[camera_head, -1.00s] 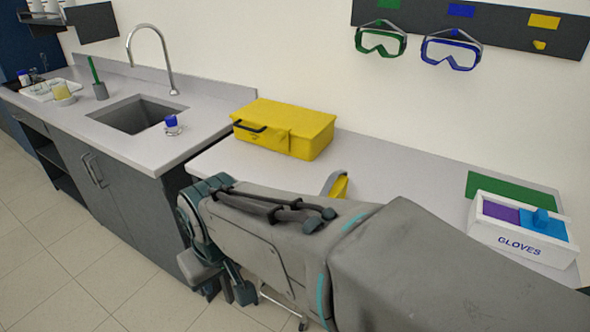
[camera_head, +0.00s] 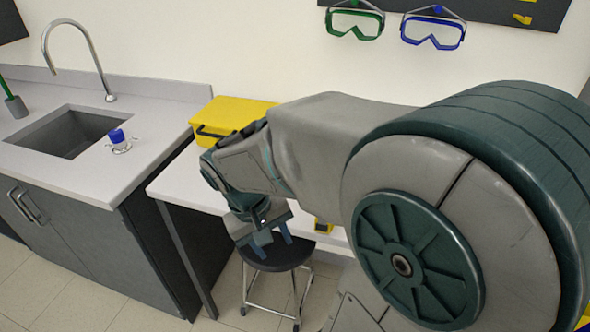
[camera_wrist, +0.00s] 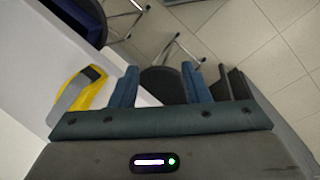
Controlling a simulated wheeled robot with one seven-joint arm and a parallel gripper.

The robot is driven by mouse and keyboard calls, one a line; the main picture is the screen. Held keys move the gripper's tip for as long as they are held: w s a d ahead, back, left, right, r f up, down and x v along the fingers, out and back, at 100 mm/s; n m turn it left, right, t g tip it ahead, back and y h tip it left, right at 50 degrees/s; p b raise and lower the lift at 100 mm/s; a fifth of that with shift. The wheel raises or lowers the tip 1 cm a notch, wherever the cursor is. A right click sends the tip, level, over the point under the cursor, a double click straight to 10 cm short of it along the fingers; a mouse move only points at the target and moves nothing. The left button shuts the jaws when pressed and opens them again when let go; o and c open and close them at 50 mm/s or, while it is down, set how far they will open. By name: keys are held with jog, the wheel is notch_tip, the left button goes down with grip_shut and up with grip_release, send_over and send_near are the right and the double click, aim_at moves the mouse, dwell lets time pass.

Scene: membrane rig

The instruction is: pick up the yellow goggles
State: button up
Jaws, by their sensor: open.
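A dark round stool (camera_head: 275,256) stands on the floor below my gripper. A yellow case (camera_head: 225,115) sits at the back of the bench (camera_head: 180,185). Green goggles (camera_head: 355,24) and blue goggles (camera_head: 433,32) hang on the wall. A sink (camera_head: 75,130) is at left.

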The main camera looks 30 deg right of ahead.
jog(key=w+d+g+h, duration=0.1)
jog(key=w+d+h, duration=0.1)
jog(key=w+h, duration=0.1)
jog(key=w+d+f+m+g+h, duration=0.1)
jog(key=w+d+h, duration=0.2)
jog(key=h, duration=0.3)
jog(key=w+d+g+h, duration=0.1)
jog(key=w+d+h, duration=0.1)
jog(key=w+h, duration=0.2)
jog(key=shift+w+d+f+m+g, duration=0.3)
jog(key=shift+w+d+g, duration=0.1)
jog(key=shift+w, duration=0.2)
jog(key=shift+w+d+r+h, duration=0.15)
jog(key=shift+w+h, duration=0.35)
jog(key=shift+h, duration=0.3)
jog(key=p+x, duration=0.1)
jog(key=x, duration=0.7)
jog(key=shift+w+d+p, duration=0.1)
jog(key=shift+d+p, duration=0.05)
jog(key=shift+p, duration=0.15)
jog(key=d+p, duration=0.1)
jog(key=d, duration=0.3)
jog(key=shift+d, duration=0.2)
jog(key=shift+d+t, duration=0.3)
jog(key=shift+d, duration=0.15)
jog(key=shift+a, duration=0.1)
jog(key=c, duration=0.9)
jog(key=shift+s, duration=0.25)
grip_shut()
jog(key=shift+f, duration=0.25)
